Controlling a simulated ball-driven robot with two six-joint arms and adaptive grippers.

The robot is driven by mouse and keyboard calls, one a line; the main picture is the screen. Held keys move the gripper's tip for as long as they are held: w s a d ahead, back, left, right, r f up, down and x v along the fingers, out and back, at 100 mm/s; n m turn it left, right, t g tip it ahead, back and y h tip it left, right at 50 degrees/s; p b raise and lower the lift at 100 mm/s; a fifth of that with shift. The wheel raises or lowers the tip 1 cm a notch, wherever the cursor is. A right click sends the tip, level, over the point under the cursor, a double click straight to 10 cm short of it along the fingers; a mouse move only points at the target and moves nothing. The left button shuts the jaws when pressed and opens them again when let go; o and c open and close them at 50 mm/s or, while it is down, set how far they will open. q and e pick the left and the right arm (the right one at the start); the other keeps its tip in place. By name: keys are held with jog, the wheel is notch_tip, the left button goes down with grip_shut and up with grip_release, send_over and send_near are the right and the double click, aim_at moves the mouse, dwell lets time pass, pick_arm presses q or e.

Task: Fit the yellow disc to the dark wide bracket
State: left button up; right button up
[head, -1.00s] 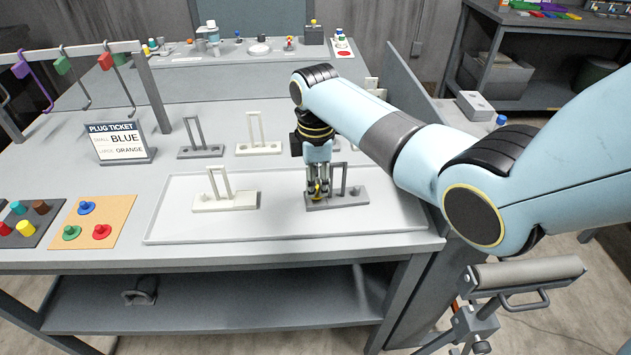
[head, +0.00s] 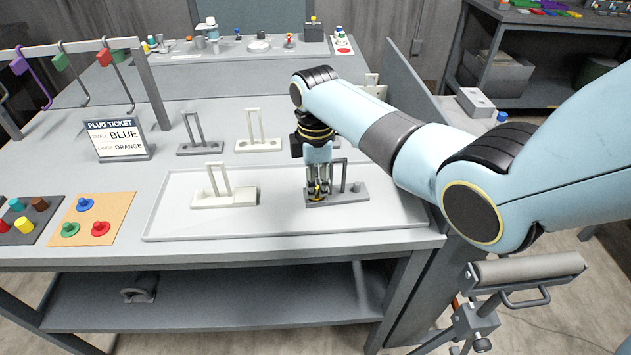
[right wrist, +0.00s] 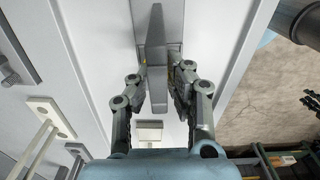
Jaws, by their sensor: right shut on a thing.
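The dark bracket (head: 352,197) stands in the right part of the pale tray, with an upright loop and a short peg on its base. My right gripper (head: 317,190) points down at the left part of this bracket and is shut on the yellow disc (head: 318,186), which is mostly hidden by the fingers. In the right wrist view, the fingers (right wrist: 157,82) lie on either side of the bracket's grey upright (right wrist: 155,60), and only small bits of yellow show beside it. Whether the disc touches the bracket's base cannot be told.
A white bracket (head: 208,199) stands in the tray's left part. Another dark bracket (head: 200,149) and a white one (head: 258,146) stand behind the tray (head: 270,228). A plug ticket (head: 120,140) and boards with coloured knobs (head: 95,220) are at left. A grey panel (head: 410,110) borders the right.

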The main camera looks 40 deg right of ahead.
jog(key=o, duration=0.8)
jog(key=shift+o, duration=0.2)
notch_tip(320, 180, up, 12)
